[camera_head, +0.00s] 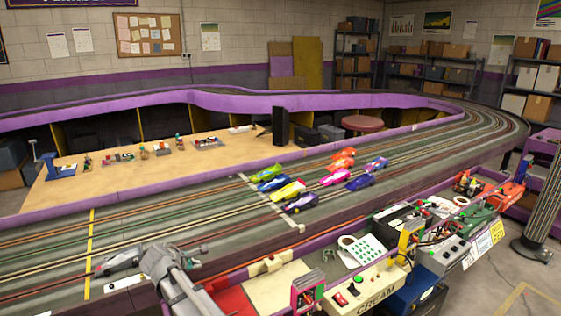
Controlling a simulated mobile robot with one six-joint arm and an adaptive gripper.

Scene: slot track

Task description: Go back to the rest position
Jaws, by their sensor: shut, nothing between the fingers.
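My arm rises from the bottom edge at lower left, over the near edge of the slot track (60,262). My gripper (192,262) is at its upper end, small and partly merged with the arm links. It is shut and holds nothing. A grey slot car (121,260) sits on the track just left of the arm, by a yellow line (90,255). A small white piece (124,283) lies in front of that car, close to the arm.
Several coloured cars (288,190) stand by the white line mid-track. A control box (367,290), a white dotted card (368,250) and other bench gear crowd the near right edge. A wooden table (110,185) stands inside the loop. The track left of the coloured cars is mostly clear.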

